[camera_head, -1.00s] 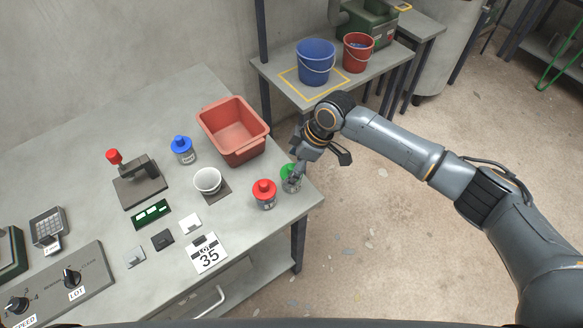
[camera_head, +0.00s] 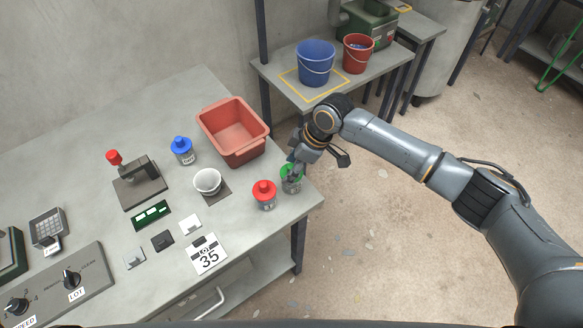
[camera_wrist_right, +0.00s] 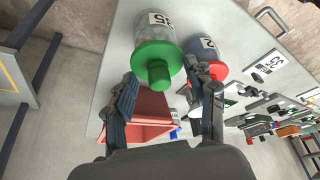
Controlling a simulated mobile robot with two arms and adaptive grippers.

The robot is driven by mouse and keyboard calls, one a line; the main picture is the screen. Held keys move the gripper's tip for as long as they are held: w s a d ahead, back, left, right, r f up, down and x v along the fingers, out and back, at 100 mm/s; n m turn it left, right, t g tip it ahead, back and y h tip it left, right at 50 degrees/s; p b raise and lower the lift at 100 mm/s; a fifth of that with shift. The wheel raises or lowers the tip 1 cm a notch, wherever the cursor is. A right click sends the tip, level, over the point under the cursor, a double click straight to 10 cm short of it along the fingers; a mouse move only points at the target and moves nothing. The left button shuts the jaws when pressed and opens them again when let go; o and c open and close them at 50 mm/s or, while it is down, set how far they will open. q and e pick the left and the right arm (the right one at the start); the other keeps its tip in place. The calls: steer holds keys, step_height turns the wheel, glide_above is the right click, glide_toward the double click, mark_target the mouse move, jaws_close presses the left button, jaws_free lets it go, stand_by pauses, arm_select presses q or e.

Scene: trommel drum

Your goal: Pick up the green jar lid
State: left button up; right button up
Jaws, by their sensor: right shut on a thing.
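The green jar lid (camera_head: 291,172) has a round rim and a knob and sits on a clear jar (camera_head: 291,186) near the right edge of the table. It also shows large in the right wrist view (camera_wrist_right: 157,62), with its knob pointing towards my palm. My right gripper (camera_head: 294,163) is at the lid from above and is shut on it; in the right wrist view its two fingers (camera_wrist_right: 160,82) stand on either side of the knob. The exact contact is hard to see. The lid appears to be on the jar. My left gripper is not in view.
A red-lidded jar (camera_head: 264,193) stands close on the left. A white cup (camera_head: 208,181), a red tub (camera_head: 234,153) and a blue-lidded jar (camera_head: 182,150) are on the same table (camera_head: 85,122). A side table with blue (camera_head: 316,64) and red (camera_head: 358,53) buckets stands behind.

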steer(key=shift+r, duration=0.4)
steer(key=s+d+r, duration=0.2)
steer(key=s+r, duration=0.4)
steer(key=r, duration=0.1)
steer(key=s+d+r, duration=0.2)
steer(key=s+r, duration=0.5)
steer(key=shift+d+r+p, duration=0.35)
steer(key=shift+r+p, duration=0.05)
steer(key=shift+p, duration=0.05)
stand_by(0.3)
step_height(320, 180, up, 3)
steer(key=p, duration=0.4)
steer(key=shift+s, duration=0.1)
stand_by(0.4)
steer(key=shift+f, duration=0.1)
